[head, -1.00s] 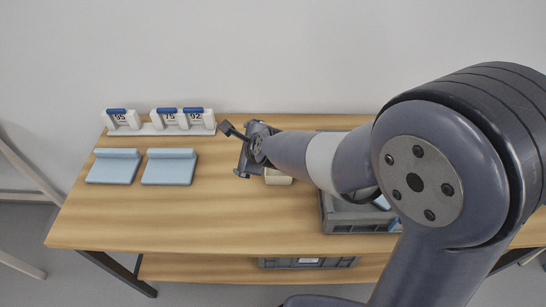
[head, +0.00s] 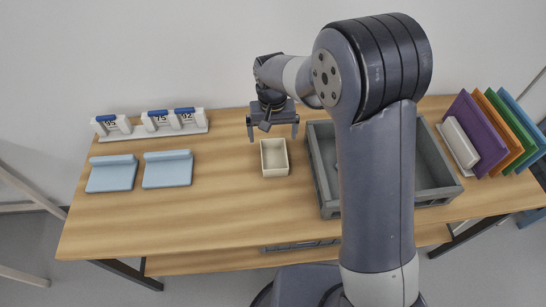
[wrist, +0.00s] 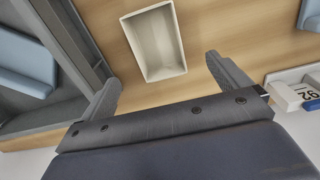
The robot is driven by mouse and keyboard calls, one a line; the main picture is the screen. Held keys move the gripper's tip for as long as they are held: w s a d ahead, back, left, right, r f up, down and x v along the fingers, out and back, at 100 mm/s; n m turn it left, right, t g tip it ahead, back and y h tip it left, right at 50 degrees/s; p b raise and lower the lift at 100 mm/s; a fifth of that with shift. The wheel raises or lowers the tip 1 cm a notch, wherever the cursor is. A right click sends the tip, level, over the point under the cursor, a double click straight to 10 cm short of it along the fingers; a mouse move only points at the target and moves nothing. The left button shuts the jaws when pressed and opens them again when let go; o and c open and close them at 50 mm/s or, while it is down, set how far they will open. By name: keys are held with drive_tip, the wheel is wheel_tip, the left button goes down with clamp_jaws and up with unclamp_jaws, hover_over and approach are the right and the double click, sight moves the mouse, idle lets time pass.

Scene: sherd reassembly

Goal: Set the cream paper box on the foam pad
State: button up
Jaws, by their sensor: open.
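The cream paper box (head: 274,158) stands upright, open and empty-looking, on the table near the middle. It also shows in the wrist view (wrist: 155,43). My gripper (head: 273,132) is open and empty just behind the box, apart from it; in the wrist view its two fingers (wrist: 166,82) are spread wide, with the box beyond them. Two light blue pads with raised back edges, a left one (head: 112,174) and a right one (head: 168,169), lie bare on the left of the table. I cannot tell which is the foam pad meant.
A grey crate (head: 329,211) stands close to the right of the box; light blue items inside show in the wrist view (wrist: 24,62). Numbered holders (head: 175,122) stand behind the pads. Coloured panels (head: 475,135) stand at far right. The table between pads and box is clear.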

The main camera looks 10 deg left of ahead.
wheel_tip(320, 180, down, 2)
hover_over(274, 161)
wheel_tip(274, 161, down, 6)
drive_tip(key=shift+r+p, duration=0.1)
drive_tip(key=shift+p, duration=0.3)
drive_tip(key=shift+c, duration=0.2)
drive_tip(key=c, duration=1.1)
